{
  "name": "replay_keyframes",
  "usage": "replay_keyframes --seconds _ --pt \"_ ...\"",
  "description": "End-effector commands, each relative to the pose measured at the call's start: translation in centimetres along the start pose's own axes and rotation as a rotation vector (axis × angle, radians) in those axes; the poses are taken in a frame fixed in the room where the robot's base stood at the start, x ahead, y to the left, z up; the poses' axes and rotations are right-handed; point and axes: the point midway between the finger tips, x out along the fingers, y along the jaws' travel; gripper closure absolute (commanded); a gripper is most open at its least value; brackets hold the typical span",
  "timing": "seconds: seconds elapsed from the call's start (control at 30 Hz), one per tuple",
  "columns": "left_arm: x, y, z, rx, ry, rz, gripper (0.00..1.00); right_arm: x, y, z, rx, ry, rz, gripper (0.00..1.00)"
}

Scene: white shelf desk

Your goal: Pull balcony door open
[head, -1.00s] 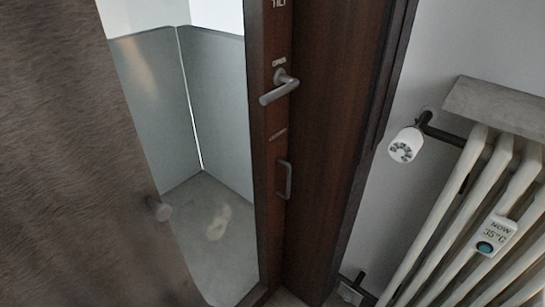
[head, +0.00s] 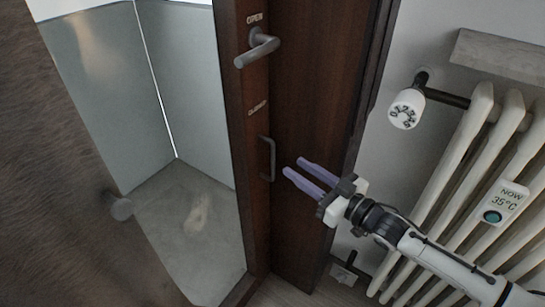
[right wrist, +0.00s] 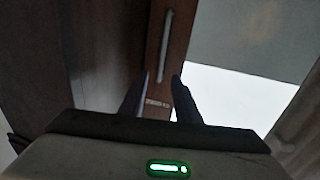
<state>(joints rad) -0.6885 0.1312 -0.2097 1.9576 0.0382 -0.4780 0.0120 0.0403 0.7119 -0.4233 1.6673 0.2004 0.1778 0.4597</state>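The balcony door has a dark brown wooden frame (head: 232,130) around glass, and it looks closed. A grey lever handle (head: 257,50) sits high on the frame beside an "OPEN" label. A grey vertical pull handle (head: 268,158) is lower on the frame; what looks like the same pull handle shows in the right wrist view (right wrist: 165,45). My right gripper (head: 295,168) is open and empty, just right of the pull handle in the head view, with its purple fingers pointing toward the door. In the right wrist view its dark fingers (right wrist: 158,85) are apart. My left gripper is not in view.
A white radiator (head: 470,180) with a temperature display (head: 507,203) and a white valve knob (head: 406,109) stands at the right, close to my right arm. Grey balcony panels show behind the glass.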

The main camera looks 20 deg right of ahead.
Motion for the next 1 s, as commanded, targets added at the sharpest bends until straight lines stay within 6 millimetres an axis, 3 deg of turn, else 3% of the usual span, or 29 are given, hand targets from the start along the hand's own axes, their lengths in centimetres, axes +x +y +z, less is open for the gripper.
replay_keyframes --seconds 0.5,0.7,1.0 --pt "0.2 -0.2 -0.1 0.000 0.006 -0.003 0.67 8.3 0.0 -0.1 0.000 0.001 0.001 0.71" --pt "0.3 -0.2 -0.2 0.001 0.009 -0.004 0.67 9.7 -0.1 0.0 -0.001 -0.001 0.000 0.71" --pt "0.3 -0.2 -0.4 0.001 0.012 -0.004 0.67 9.8 -0.1 0.0 0.000 -0.001 0.000 0.74"
